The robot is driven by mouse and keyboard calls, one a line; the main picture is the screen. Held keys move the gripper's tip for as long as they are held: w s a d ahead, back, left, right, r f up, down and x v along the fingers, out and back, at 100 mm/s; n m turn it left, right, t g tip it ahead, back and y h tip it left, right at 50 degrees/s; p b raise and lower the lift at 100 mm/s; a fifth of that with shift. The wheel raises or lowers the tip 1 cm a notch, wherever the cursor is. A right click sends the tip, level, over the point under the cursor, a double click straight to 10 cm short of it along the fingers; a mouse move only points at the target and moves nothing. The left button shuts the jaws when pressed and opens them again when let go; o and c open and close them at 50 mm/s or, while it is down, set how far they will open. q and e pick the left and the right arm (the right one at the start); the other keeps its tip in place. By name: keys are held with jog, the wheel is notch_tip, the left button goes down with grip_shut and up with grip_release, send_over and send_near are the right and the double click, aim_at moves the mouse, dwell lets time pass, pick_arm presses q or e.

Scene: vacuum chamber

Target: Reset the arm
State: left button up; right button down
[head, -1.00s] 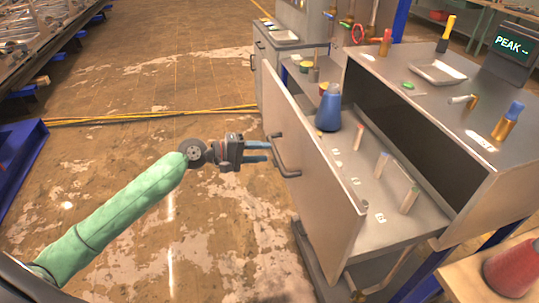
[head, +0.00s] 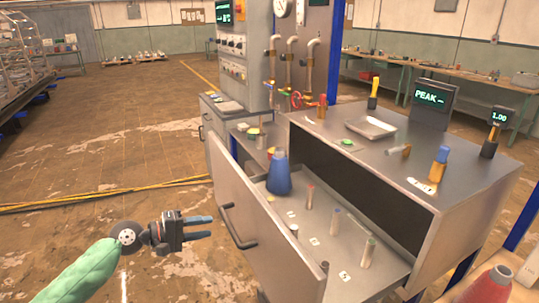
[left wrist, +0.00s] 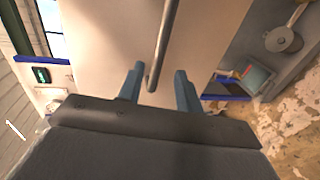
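My left gripper (head: 211,227) is at the lower left in the head view, its two fingers apart and nothing held. It is just left of the bar handle (head: 238,230) on the front of the pulled-out drawer (head: 262,240), with a small gap between them. In the left wrist view the gripper (left wrist: 158,82) shows both fingers spread, with the end of the handle (left wrist: 164,45) appearing between and beyond them. My left arm in its green sleeve comes in from the bottom left. My right gripper is not in view.
The open drawer holds a blue cone-shaped flask (head: 279,175) and several small cylinders. On the cabinet top (head: 325,130) are a metal tray (head: 371,128) and a PEAK display (head: 431,95). A red cone (head: 490,287) is at the bottom right. Floor left of the drawer is clear apart from yellow cables (head: 100,198).

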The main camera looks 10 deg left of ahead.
pick_arm(q)
jog(key=shift+m, duration=0.3)
jog(key=s+a+f+m+g+y, duration=0.1)
jog(key=s+f+m+y, duration=0.25)
jog(key=f, duration=0.35)
jog(key=s+a+f+m+g+y, duration=0.1)
jog(key=s+a+f+m+y, duration=0.1)
jog(key=f+m+y, duration=0.3)
jog(key=s+a+f+m+g+y, duration=0.1)
jog(key=s+f+m+y, duration=0.2)
jog(key=f, duration=0.5)
jog(key=s+d+f+n+g, duration=0.1)
jog(key=s+d+f, duration=0.4)
jog(key=s, duration=0.3)
jog(key=s+d+f+n+g, duration=0.1)
jog(key=s+d+f+g, duration=0.1)
jog(key=s+d+f, duration=0.3)
jog(key=s+d+f+n+g, duration=0.1)
jog(key=s+d+f, duration=0.4)
jog(key=s, duration=0.6)
jog(key=shift+s+d+g, duration=0.3)
jog(key=shift+d+g, duration=0.1)
jog(key=shift+d, duration=0.75)
